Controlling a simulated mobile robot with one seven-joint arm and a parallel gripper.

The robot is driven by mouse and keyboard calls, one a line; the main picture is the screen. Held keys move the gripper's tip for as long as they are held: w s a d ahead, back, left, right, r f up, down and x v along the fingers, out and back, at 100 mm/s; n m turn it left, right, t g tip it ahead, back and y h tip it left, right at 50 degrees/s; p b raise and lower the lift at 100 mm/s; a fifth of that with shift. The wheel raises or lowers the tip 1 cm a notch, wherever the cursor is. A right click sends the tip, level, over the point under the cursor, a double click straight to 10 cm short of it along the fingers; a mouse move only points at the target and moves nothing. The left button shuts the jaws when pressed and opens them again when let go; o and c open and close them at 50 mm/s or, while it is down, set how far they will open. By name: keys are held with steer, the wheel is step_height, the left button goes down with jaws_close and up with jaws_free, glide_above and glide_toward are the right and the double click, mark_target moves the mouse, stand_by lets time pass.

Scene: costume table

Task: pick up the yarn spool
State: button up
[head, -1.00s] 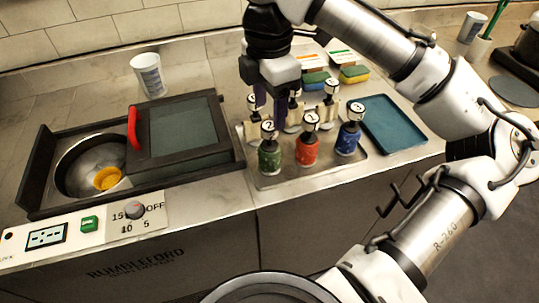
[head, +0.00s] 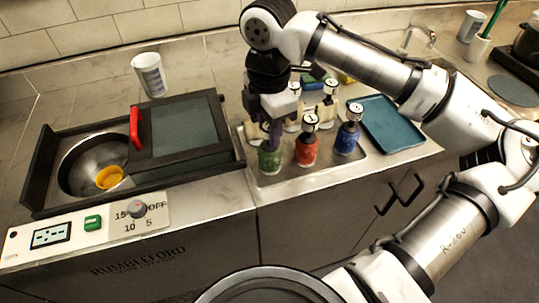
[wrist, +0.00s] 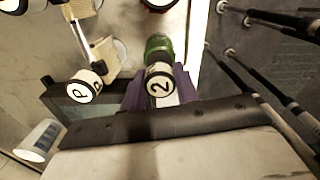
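Green, red and blue spool-like pieces with round numbered tops stand upright on a metal tray; I cannot tell for sure which is the yarn spool. The green spool (head: 269,160) is at the front left, with its white top marked 2 (wrist: 159,86) in the wrist view. My gripper (head: 268,136) is down over it, and its purple fingers (wrist: 160,97) lie on both sides of that top. Whether they press on it is not clear. The red spool (head: 307,150) and the blue spool (head: 347,137) stand to the right, apart from my gripper.
Pale spools (head: 328,104) with round tops stand close behind. A teal tray (head: 388,122) lies to the right. A black-framed unit with a metal bowl (head: 80,160) and a red handle (head: 136,128) stands to the left. A white cup (head: 149,75) stands behind it.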

jaws_close()
steer(key=shift+r, duration=0.15)
